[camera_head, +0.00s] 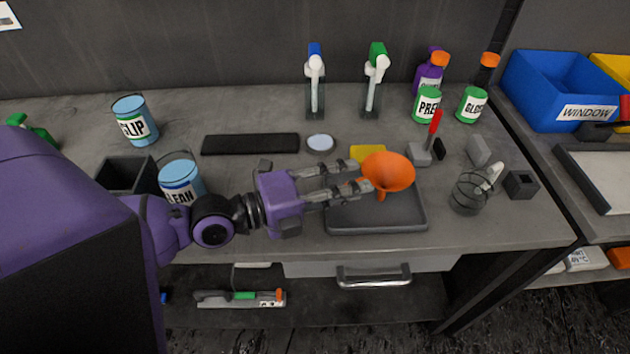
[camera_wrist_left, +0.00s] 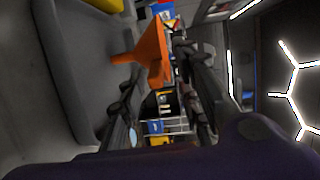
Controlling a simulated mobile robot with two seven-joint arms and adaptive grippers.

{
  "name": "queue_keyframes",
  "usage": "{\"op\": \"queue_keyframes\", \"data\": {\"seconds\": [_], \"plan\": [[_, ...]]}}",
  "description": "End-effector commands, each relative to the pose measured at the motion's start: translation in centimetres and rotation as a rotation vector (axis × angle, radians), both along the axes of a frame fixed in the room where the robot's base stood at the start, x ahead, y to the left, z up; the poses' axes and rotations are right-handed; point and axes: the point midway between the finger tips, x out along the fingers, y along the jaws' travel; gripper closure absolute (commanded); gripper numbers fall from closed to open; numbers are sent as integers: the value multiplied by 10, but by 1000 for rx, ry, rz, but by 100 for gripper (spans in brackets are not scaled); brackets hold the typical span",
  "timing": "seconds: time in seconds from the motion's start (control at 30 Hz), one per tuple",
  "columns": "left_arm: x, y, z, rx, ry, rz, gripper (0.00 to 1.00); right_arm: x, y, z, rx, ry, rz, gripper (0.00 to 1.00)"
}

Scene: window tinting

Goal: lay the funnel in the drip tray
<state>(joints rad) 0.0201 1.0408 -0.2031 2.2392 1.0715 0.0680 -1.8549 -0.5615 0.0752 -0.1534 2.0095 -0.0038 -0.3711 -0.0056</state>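The orange funnel (camera_head: 389,171) is roughly upright above the dark grey drip tray (camera_head: 405,217), with its wide mouth up and its spout down. My left gripper (camera_head: 364,178) reaches in from the left, its two fingers shut on the funnel's left side. In the left wrist view the funnel (camera_wrist_left: 150,52) sits between the fingertips (camera_wrist_left: 155,62), spout towards the tray (camera_wrist_left: 65,60). The spout's end looks clear of the tray floor, but the exact gap is hard to tell. My right gripper is in neither view.
A yellow block (camera_head: 368,153) lies behind the tray. A red-handled scraper (camera_head: 434,125) and a wire cup (camera_head: 467,197) stand to the right. The CLEAN can (camera_head: 181,180) is left, near my arm. Spray bottles (camera_head: 376,75) stand at the back.

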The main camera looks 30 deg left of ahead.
Motion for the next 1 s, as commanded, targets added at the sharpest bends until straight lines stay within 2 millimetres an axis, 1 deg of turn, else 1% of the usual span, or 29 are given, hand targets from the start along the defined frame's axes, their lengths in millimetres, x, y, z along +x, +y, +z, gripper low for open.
{"op": "queue_keyframes", "data": {"seconds": [0.03,0.2,0.3,0.5,0.7,1.0], "plan": [[-10,7,-5,7,9,-1,69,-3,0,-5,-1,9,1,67],[-36,27,-1,5,9,0,69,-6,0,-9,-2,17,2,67],[-49,37,0,5,9,-1,69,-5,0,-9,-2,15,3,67],[-67,51,4,2,4,2,69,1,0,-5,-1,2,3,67],[-73,56,5,0,4,-1,69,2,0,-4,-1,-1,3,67],[-74,56,5,0,4,0,69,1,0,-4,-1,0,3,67]]}}
